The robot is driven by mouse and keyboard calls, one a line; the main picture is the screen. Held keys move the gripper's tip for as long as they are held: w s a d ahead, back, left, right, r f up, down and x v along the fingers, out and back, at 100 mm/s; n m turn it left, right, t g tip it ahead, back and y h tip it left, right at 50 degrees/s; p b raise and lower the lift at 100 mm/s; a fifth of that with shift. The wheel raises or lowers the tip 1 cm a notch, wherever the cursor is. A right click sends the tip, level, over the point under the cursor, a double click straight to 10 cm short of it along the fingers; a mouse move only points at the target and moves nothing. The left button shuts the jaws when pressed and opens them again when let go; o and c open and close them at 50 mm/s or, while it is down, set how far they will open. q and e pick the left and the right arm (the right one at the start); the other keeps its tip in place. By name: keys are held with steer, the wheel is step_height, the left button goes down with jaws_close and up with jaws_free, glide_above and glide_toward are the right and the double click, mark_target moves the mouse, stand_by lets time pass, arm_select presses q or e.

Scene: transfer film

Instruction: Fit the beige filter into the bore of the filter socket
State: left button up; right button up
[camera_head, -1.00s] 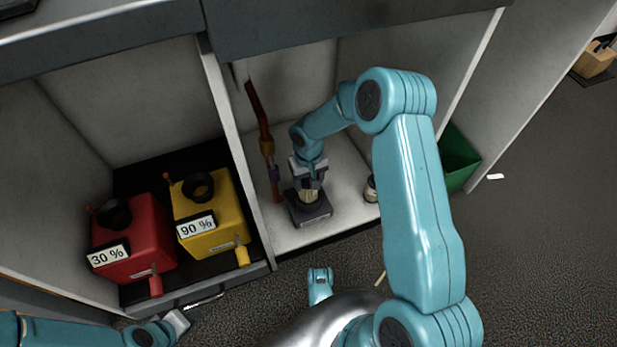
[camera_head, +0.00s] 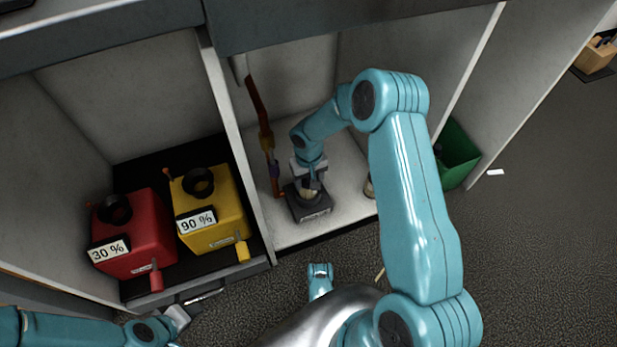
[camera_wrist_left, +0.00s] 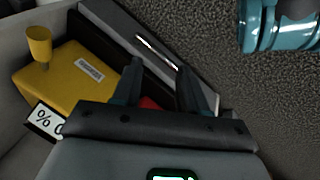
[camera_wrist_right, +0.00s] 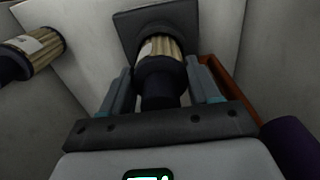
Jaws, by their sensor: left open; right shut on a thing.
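The filter socket (camera_head: 312,207) is a dark grey block on the floor of the middle bay; it also shows in the right wrist view (camera_wrist_right: 128,25). My right gripper (camera_head: 309,183) points down over it, shut on the beige filter (camera_head: 308,195). In the right wrist view the pleated filter (camera_wrist_right: 163,48) has a dark cap (camera_wrist_right: 160,78) between my fingers. Its far end meets the socket and seems at least partly in the bore; the bore rim is hidden. My left gripper (camera_wrist_left: 157,72) is open and empty, above the front edge of the left bay.
A second pleated filter (camera_wrist_right: 38,48) stands beside the socket. A red box (camera_head: 135,245) and a yellow box (camera_head: 225,215) fill the left bay. A rust-coloured rod (camera_head: 262,115) leans behind the socket. A green bin (camera_head: 457,155) stands at the right.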

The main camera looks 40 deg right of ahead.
steer(key=shift+f, duration=0.2)
steer(key=o, duration=1.4)
steer(key=shift+c, duration=0.2)
steer(key=shift+r, duration=0.1)
step_height(320, 180, up, 8)
steer(key=p, duration=0.3)
steer(key=shift+f+p, duration=0.25)
steer(key=shift+p, duration=0.15)
arm_select(q)
steer(key=shift+g, duration=0.5)
steer(key=s+r, duration=0.2)
steer(key=r, duration=0.1)
steer(key=shift+s+d+r, duration=0.25)
steer(key=shift+s, duration=0.15)
arm_select(e)
steer(key=shift+f, duration=0.1)
